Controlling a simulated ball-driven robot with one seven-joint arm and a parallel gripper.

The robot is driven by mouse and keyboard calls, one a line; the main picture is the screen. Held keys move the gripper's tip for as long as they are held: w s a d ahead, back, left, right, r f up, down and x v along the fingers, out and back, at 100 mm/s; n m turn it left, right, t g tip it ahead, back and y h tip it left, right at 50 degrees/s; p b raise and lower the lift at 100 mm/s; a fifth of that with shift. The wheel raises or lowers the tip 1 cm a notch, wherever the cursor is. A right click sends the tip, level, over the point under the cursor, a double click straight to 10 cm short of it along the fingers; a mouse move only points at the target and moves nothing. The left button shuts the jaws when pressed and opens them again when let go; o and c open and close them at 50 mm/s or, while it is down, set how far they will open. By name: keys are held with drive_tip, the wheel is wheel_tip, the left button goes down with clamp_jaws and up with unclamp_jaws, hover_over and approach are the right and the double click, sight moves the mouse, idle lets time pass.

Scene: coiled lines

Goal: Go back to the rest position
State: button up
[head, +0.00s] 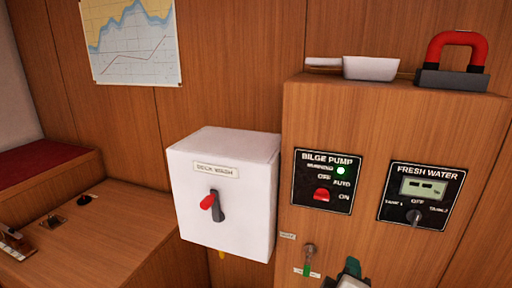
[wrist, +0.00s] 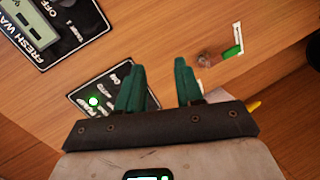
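My gripper (wrist: 158,85) shows in the wrist view with its two green fingers apart and nothing between them. It faces the wooden cabinet front, near the bilge pump panel (wrist: 108,88) and a small valve (wrist: 208,58) with a green tag. In the head view only the top of my gripper (head: 350,268) shows at the bottom edge, below the panels. The bilge pump panel (head: 322,181) has a red switch and a lit green lamp. Whether a finger touches the cabinet I cannot tell.
A white deck wash box (head: 225,190) with a red-tipped lever juts out left of the cabinet. The fresh water panel (head: 421,195) is at the right. A scoop (head: 370,68) and a red-handled magnet (head: 455,62) sit on the cabinet top. A wooden counter (head: 95,230) lies at left.

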drive_tip(key=s+d+f+m+g+y+p, duration=0.15)
drive_tip(key=s+d+f+m+g, duration=0.45)
drive_tip(key=s+f, duration=0.6)
drive_tip(key=s+f+m+g+y, duration=0.2)
drive_tip(key=s+f+g, duration=0.1)
drive_tip(key=s, duration=0.7)
drive_tip(key=s+d+f+m+g+y+p, duration=0.1)
drive_tip(key=s+f+m+g+y, duration=0.1)
drive_tip(key=s, duration=0.8)
wheel_tip(320, 180, down, 3)
drive_tip(key=shift+r+g+y, duration=0.2)
drive_tip(key=shift+g+y, duration=0.25)
drive_tip(key=shift+g, duration=0.05)
